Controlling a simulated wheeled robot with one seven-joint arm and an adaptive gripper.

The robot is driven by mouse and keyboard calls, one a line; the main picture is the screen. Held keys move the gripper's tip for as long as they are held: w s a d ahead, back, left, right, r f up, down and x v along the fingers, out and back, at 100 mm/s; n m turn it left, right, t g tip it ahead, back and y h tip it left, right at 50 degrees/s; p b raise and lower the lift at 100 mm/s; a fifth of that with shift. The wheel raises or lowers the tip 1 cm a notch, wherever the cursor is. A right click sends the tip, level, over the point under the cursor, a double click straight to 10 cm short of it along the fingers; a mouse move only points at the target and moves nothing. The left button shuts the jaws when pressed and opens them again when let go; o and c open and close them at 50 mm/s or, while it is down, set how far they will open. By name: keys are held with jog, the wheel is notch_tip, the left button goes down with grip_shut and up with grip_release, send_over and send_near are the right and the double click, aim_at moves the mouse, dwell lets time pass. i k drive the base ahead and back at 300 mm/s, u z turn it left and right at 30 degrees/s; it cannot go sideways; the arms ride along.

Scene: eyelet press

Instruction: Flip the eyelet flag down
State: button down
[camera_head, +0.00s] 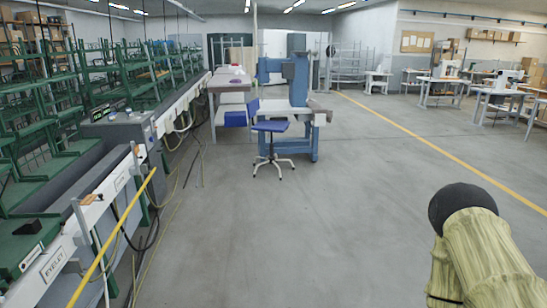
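A white label plate reading EYELET (53,265) sits on the white front rail of the long bench at the lower left. Just above and to its right, a small orange-brown piece (91,199) lies flat at the top of a white upright post. I cannot tell for sure whether this piece is the eyelet flag. My arm, in a cream sleeve with a black rounded joint, shows at the lower right, far from the bench. My gripper's fingers are not in view.
A yellow bar (112,238) slants along the bench front, with hanging cables beside it. A grey control box (122,129) stands farther along. A blue chair (270,127) and blue machine (290,82) stand ahead. The grey floor (270,235) between bench and arm is clear.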

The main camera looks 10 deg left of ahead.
aim_at(89, 198)
jog(key=u, duration=0.55)
jog(key=i, duration=1.5)
jog(key=u, duration=1.45)
jog(key=i, duration=0.8)
jog(key=u, duration=0.35)
